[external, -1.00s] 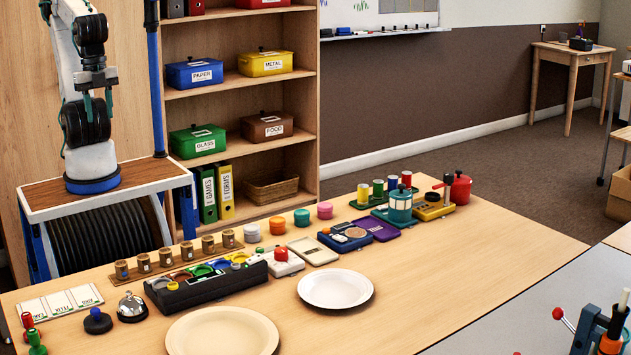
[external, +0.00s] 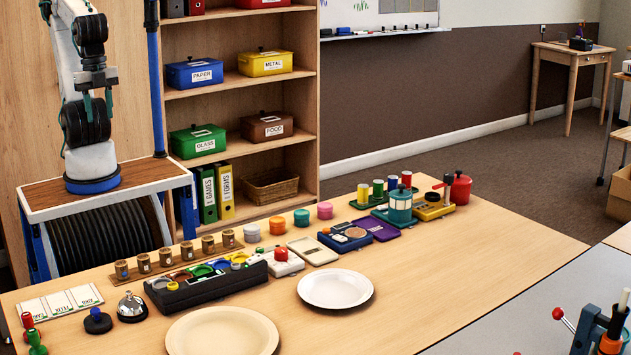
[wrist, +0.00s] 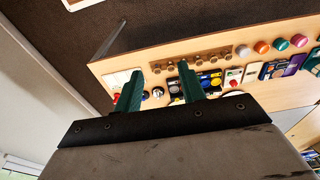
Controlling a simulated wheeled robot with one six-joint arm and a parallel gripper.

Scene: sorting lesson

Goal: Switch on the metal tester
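No label marks the metal tester. In the wrist view the device (wrist: 273,70) lies at the right. I cannot make out a switch or whether it is on. My gripper (wrist: 160,68) shows two green fingers set well apart with nothing between them. It is open, with the table beyond it and the device off to its right. In the external view my arm is folded at the left, away from the device.
A beige panel (external: 313,251) and a purple tray (external: 378,229) flank the device. A dark box with coloured rings (external: 205,284), several wooden cups and coloured tubs stand nearby. Two plates (external: 336,289) lie in front. The table's right front (external: 465,265) is bare.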

